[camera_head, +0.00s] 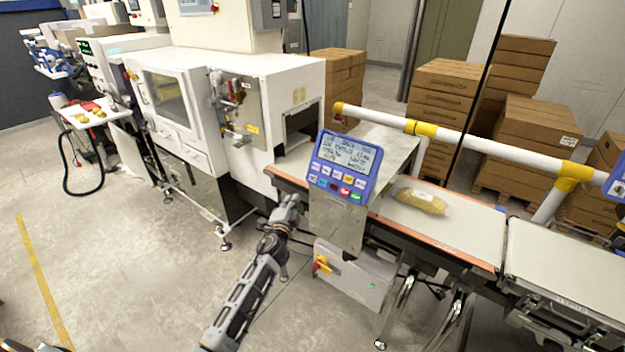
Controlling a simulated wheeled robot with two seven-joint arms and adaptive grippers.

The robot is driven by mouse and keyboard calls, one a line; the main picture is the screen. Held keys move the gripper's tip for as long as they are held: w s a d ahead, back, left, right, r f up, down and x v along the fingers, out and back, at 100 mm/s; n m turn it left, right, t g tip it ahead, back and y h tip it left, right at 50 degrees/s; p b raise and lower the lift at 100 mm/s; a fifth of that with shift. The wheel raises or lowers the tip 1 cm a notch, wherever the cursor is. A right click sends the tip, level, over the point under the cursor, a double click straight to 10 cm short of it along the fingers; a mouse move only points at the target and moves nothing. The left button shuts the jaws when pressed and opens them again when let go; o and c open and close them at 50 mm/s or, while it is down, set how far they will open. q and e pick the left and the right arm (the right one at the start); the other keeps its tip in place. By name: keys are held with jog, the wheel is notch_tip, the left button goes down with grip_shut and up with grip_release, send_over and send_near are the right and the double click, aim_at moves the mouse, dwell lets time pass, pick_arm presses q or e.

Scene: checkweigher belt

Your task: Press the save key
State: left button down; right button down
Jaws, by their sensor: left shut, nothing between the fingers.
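A blue control panel (343,167) with a lit text screen stands on a metal bracket at the front edge of the belt. Below its screen are two rows of small keys (337,185), among them green, red and pale ones; their labels are too small to read, so I cannot tell which is the save key. My left gripper (292,200) is shut and empty, just left of and below the panel, near the bracket, apart from the keys as far as I can tell. My right gripper is out of view.
A filled bag (421,201) lies on the checkweigher belt (465,228) right of the panel. A white and yellow guard rail (465,139) runs behind it. A white machine (183,110) stands to the left. A grey box (353,272) sits below the belt.

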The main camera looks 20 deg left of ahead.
aim_at(313, 178)
pick_arm(q)
notch_tip(313, 178, up, 9)
jog(key=m+t, duration=0.2)
jog(key=m, duration=0.3)
jog(key=shift+s+a+y, duration=0.25)
jog(key=shift+s+y, duration=0.15)
jog(key=shift+f, duration=0.1)
jog(key=shift+w+f, duration=0.1)
jog(key=shift+w, duration=0.05)
jog(key=w+d+f+b, duration=0.2)
jog(key=w+f+b, duration=0.2)
jog(key=w+b, duration=0.2)
jog(key=shift+w+d, duration=0.35)
jog(key=shift+w, duration=0.15)
jog(key=shift+r, duration=0.1)
